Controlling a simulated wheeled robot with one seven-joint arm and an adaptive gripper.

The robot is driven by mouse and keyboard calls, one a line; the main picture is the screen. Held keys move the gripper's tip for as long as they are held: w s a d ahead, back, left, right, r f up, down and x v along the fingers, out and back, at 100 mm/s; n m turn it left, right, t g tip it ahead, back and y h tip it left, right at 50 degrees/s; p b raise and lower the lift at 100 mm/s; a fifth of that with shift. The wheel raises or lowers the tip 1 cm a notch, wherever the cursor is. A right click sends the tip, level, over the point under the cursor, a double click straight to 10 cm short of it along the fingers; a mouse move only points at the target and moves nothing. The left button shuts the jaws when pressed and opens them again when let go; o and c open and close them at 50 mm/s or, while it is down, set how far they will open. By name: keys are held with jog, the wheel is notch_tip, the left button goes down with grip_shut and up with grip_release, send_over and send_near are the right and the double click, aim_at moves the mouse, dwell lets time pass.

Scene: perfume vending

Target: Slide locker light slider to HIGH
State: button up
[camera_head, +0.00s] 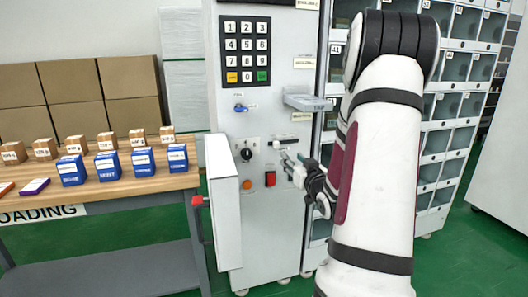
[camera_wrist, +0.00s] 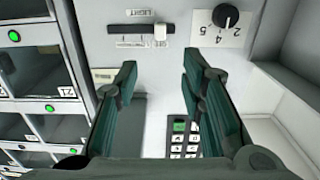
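The light slider is a dark slot on the white locker front (camera_head: 282,100), under a LIGHT label in the wrist view. Its white handle (camera_wrist: 160,32) sits at the right end of the slot (camera_wrist: 130,29) in that upside-down view. In the head view the slider (camera_head: 286,143) is just above my gripper (camera_head: 287,158). My gripper (camera_wrist: 158,70) is open in the wrist view, its two dark fingers apart with nothing between them. The handle lies beyond the fingertips, roughly between them; contact is not visible.
A black rotary knob (camera_wrist: 225,16) is beside the slider. A red switch (camera_head: 270,179), a grey tray (camera_head: 307,103) and a keypad (camera_head: 246,51) are on the same front. An open white door (camera_head: 224,200) stands to the left. Boxes sit on a table (camera_head: 110,190) farther left.

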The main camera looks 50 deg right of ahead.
aim_at(278, 143)
jog(key=b+x, duration=0.1)
jog(key=x, duration=1.2)
jog(key=shift+w+r+b, duration=0.1)
jog(key=shift+w+b, duration=0.2)
jog(key=shift+b, duration=0.1)
jog(key=shift+d, duration=0.1)
grip_shut()
